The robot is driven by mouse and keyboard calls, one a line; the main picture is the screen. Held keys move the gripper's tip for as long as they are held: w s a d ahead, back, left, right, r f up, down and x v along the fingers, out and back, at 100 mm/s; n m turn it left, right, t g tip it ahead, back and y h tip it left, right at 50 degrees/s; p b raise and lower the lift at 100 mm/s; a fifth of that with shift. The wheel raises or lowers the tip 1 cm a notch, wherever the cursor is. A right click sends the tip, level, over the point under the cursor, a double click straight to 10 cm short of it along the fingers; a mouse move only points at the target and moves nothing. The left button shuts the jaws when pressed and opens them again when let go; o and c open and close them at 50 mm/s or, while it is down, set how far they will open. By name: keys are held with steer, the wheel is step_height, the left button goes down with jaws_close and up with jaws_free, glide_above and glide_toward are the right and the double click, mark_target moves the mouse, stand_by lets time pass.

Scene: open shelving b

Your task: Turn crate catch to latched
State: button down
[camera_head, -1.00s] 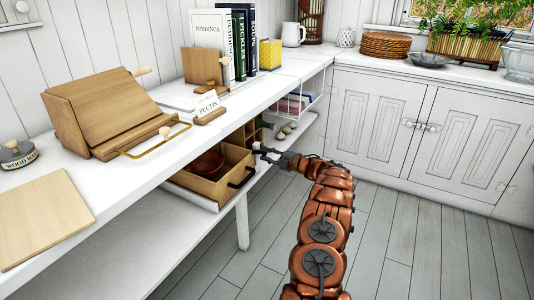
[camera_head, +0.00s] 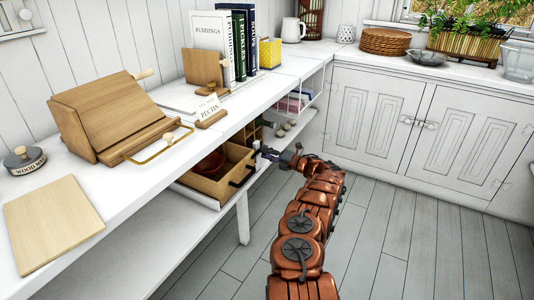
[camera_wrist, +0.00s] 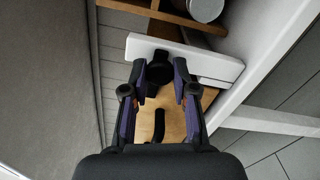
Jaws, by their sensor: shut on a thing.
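The crate catch (camera_wrist: 158,74) is a dark knob on a pale bar (camera_wrist: 205,65) across the front of the compartment, seen in the wrist view. My gripper (camera_wrist: 160,82) has a finger on each side of the knob and is shut on it; the fingers partly hide it. Which way the catch is turned is hard to tell. In the head view my gripper (camera_head: 263,153) reaches in under the counter, just right of the wooden crate (camera_head: 222,184). The crate has a black handle (camera_head: 242,176) and a reddish bowl (camera_head: 209,164) inside.
The white counter (camera_head: 130,205) overhangs my gripper's left side. On it stand a wooden book rest (camera_head: 110,110), a Pectin sign (camera_head: 209,108) and books (camera_head: 210,40). A table leg (camera_head: 243,217) stands below. The floor (camera_head: 380,235) on the right is clear.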

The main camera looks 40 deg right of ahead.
steer(key=shift+f, duration=0.1)
steer(key=c, duration=0.9)
jaws_free()
steer(key=shift+s, duration=0.1)
steer(key=v, duration=1.1)
steer(key=shift+s, duration=0.4)
steer(key=shift+d, duration=0.15)
